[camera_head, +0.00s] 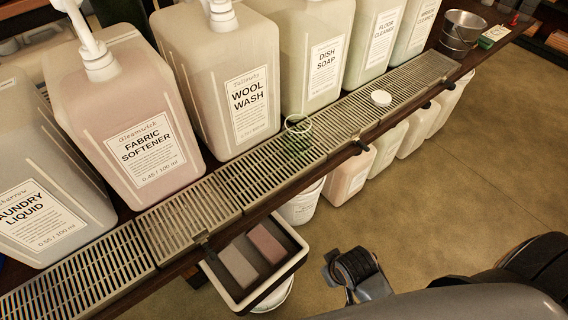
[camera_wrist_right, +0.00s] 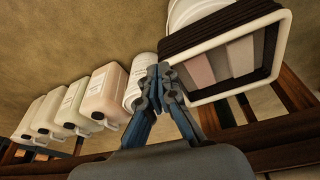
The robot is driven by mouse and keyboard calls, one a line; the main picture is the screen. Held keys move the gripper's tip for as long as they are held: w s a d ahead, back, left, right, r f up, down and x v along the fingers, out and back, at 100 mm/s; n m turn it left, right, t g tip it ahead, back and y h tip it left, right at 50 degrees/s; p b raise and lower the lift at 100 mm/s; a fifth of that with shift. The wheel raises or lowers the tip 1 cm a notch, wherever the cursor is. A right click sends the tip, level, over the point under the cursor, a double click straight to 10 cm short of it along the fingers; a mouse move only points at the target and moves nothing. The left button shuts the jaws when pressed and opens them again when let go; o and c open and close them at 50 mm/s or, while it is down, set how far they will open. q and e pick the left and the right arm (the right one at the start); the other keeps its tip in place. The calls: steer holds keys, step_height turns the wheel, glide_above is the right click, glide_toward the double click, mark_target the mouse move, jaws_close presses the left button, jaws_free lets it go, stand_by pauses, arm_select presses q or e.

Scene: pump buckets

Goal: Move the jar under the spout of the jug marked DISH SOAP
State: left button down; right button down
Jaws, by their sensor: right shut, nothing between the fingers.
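The jug marked DISH SOAP (camera_head: 318,55) stands on the shelf behind the slatted drip grate, in the head view. A clear, greenish glass jar (camera_head: 297,132) stands on the grate in front of the gap between the WOOL WASH and DISH SOAP jugs, nearer the left of DISH SOAP. The DISH SOAP spout is outside the picture. My right gripper (camera_wrist_right: 160,80) is shut and empty in the wrist view, below the shelf front and apart from the jar. My left gripper is in neither view.
The WOOL WASH jug (camera_head: 225,85) and FABRIC SOFTENER jug (camera_head: 125,115) stand to the left. A metal bucket (camera_head: 461,32) stands at the far right end. A tray (camera_head: 287,278) hangs below the shelf edge.

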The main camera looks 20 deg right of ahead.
step_height(320, 180, up, 5)
steer(key=w+t+b, duration=0.2)
steer(key=b, duration=0.1)
steer(key=n+t+y, duration=0.2)
steer(key=n+t, duration=1.1)
steer(key=n, duration=0.4)
glide_toward(284, 163)
steer(key=s+a+r, duration=0.1)
steer(key=a+r, duration=0.2)
steer(key=a, duration=0.1)
steer(key=w, duration=0.6)
steer(key=w+p, duration=0.1)
steer(key=w, duration=0.3)
steer(key=shift+a+r, duration=0.2)
steer(key=shift+a, duration=0.2)
steer(key=shift+w+d+p, duration=0.15)
steer(key=shift+w+d, duration=0.05)
steer(key=shift+d, duration=0.4)
steer(key=shift+w+d+p, duration=0.15)
steer(key=shift+d, duration=0.5)
steer(key=shift+w+d+f, duration=0.1)
steer(key=shift+d, duration=0.45)
